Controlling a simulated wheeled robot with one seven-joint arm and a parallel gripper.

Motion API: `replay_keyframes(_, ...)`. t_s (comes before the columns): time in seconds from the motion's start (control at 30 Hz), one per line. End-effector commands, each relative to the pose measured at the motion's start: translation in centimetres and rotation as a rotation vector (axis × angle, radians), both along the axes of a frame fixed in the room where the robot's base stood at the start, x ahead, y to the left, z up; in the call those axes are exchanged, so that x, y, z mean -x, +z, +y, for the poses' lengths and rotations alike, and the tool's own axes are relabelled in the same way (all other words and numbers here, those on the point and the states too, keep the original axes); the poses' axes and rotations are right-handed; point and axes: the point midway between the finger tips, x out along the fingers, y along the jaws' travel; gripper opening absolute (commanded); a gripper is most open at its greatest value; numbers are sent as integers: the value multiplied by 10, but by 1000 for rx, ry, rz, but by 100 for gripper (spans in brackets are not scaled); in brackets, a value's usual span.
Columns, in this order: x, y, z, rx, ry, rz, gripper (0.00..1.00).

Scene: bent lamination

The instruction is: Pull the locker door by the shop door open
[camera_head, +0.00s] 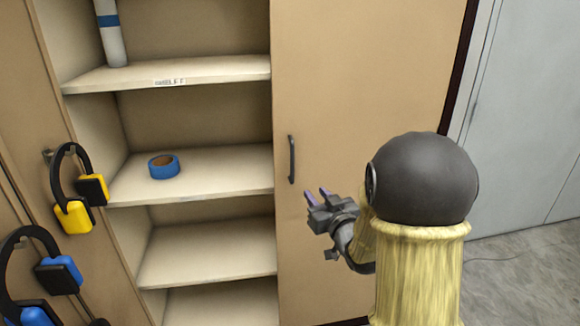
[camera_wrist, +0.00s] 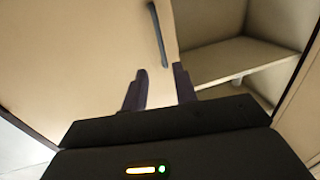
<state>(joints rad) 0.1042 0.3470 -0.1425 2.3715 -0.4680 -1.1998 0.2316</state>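The tan locker door (camera_head: 345,85) stands in the right half of the head view, beside open shelves. Its dark vertical handle (camera_head: 292,160) is near the door's left edge. In the wrist view the handle (camera_wrist: 158,35) shows upper middle, on the door (camera_wrist: 75,60). My gripper (camera_head: 318,194) is in front of the door, just right of and below the handle in the head view. Its two fingers (camera_wrist: 160,85) are apart with nothing between them. The handle lies beyond the fingertips, and I see no contact. My forearm covers part of the door's lower right.
Left of the door are open shelves (camera_head: 220,69) with a blue tape roll (camera_head: 164,167) and a white tube (camera_head: 110,35). Yellow earmuffs (camera_head: 75,215) and blue earmuffs (camera_head: 58,275) hang at far left. A grey door (camera_head: 525,110) and bare floor (camera_head: 515,275) are at right.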

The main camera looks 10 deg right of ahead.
Motion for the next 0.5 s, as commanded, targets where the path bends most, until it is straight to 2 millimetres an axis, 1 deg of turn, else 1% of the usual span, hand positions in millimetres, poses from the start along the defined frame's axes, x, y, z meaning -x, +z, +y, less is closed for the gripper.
replay_keyframes(0.33, 0, 1, -4, -2, -4, -8, 29)
replay_keyframes(0.5, -9, 2, -1, -1, -2, -8, 29)
